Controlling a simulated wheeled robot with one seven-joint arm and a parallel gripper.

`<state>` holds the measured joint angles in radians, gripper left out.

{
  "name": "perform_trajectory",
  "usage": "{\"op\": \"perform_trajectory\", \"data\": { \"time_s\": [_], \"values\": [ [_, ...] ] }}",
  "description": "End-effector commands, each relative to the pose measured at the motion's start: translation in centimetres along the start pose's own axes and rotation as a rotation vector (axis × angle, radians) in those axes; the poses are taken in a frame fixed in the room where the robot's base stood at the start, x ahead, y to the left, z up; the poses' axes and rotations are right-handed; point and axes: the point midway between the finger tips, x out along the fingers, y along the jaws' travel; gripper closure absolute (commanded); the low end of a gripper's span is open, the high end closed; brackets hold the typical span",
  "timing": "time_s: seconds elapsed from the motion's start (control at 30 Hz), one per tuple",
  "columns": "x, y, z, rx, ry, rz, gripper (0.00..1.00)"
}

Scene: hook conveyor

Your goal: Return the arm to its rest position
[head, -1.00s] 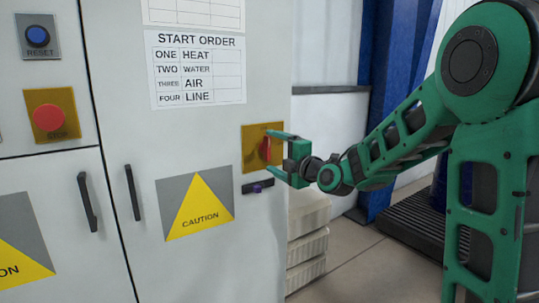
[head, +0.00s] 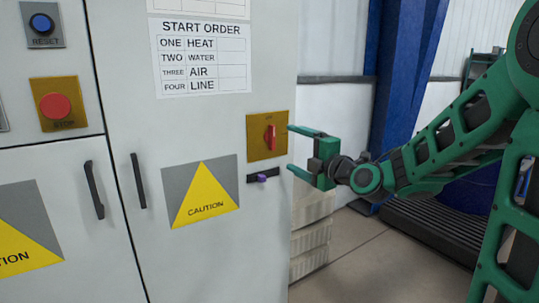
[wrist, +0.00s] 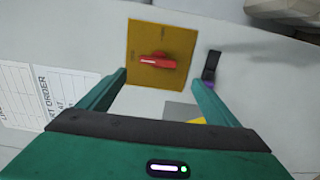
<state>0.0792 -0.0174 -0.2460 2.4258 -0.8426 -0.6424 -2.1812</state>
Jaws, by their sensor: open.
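My green gripper (head: 290,150) is open and empty, just right of the cabinet's right edge in the head view. Its two fingers point left toward a red rotary switch (head: 270,138) on a yellow plate (head: 254,146). The fingers are apart from the switch. In the wrist view the red switch handle (wrist: 156,60) lies crosswise in the picture, beyond and between the open fingers (wrist: 158,82). My green arm reaches in from the right of the head view.
The white cabinet (head: 200,258) carries a start order sheet (head: 203,58), a red stop button (head: 55,105), a blue reset button (head: 41,23) and black door handles (head: 138,181). A small black piece with a purple knob (head: 262,178) sits below the switch. Pale stacked crates (head: 310,236) stand beside the cabinet.

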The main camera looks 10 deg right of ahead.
Motion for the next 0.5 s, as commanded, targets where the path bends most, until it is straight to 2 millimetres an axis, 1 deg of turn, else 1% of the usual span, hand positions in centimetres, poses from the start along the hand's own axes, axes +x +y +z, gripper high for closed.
{"op": "perform_trajectory", "data": {
  "time_s": [0.07,0.17,0.27,0.37,0.4,0.47,0.5],
  "values": [
    [-0.1,-0.1,0.0,0.005,0.000,-0.006,0.16],
    [-0.5,-0.9,0.0,0.047,0.003,-0.048,0.16],
    [-1.7,-2.9,0.2,0.144,-0.004,-0.146,0.16],
    [-3.9,-5.8,0.8,0.291,-0.045,-0.288,0.16],
    [-5.0,-7.0,1.2,0.357,-0.073,-0.347,0.16],
    [-6.8,-8.8,1.7,0.460,-0.128,-0.432,0.16],
    [-8.2,-10.0,2.1,0.530,-0.173,-0.487,0.16]
  ]
}}
